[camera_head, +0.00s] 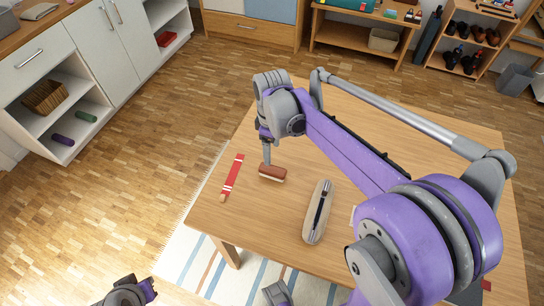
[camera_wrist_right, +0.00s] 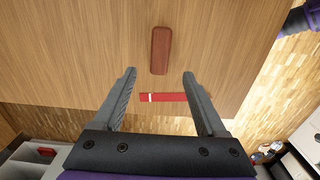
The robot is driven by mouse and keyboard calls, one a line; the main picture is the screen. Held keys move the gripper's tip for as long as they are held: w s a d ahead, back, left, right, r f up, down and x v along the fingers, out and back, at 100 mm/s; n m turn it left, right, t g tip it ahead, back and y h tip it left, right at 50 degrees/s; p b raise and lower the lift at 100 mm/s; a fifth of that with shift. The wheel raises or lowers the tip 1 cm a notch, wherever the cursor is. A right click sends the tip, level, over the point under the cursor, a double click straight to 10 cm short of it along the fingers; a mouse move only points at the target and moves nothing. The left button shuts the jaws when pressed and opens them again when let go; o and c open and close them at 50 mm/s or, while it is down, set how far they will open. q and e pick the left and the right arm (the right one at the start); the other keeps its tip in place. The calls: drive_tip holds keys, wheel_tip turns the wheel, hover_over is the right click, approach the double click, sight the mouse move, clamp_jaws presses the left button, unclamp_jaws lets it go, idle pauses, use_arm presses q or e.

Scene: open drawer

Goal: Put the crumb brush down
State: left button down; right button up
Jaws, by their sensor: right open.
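The crumb brush (camera_head: 272,172) has a brown back and pale bristles. It rests on the wooden table (camera_head: 290,225) near its left edge, bristles down. In the right wrist view the brown back of the brush (camera_wrist_right: 160,50) lies just beyond the fingertips, apart from both fingers. My right gripper (camera_head: 266,160) points down just above and behind the brush. In the wrist view the right gripper (camera_wrist_right: 159,74) is open with nothing between its fingertips.
A red strip with white bands (camera_head: 232,177) lies left of the brush. A beige oblong case with a dark pen-like object (camera_head: 317,211) lies to its right. The table's left edge is close. White cabinets (camera_head: 75,50) stand at the left, wooden shelves (camera_head: 365,35) at the back.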

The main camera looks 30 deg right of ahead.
drive_tip(key=s+a+f+m+t, duration=0.1)
drive_tip(key=s+a+m+t, duration=0.1)
drive_tip(key=s, duration=0.6)
drive_tip(key=s+a+f+m+t, duration=0.2)
drive_tip(key=s+m, duration=0.4)
drive_tip(key=s, duration=0.3)
drive_tip(key=a+t, duration=0.1)
drive_tip(key=a, duration=0.1)
drive_tip(key=shift+a, duration=0.35)
drive_tip(key=shift+r, duration=0.15)
wheel_tip(320, 180, up, 7)
drive_tip(key=w+p, duration=0.1)
drive_tip(key=p, duration=0.5)
drive_tip(key=shift+w, duration=0.15)
drive_tip(key=shift+w+f, duration=0.1)
drive_tip(key=shift+f, duration=0.1)
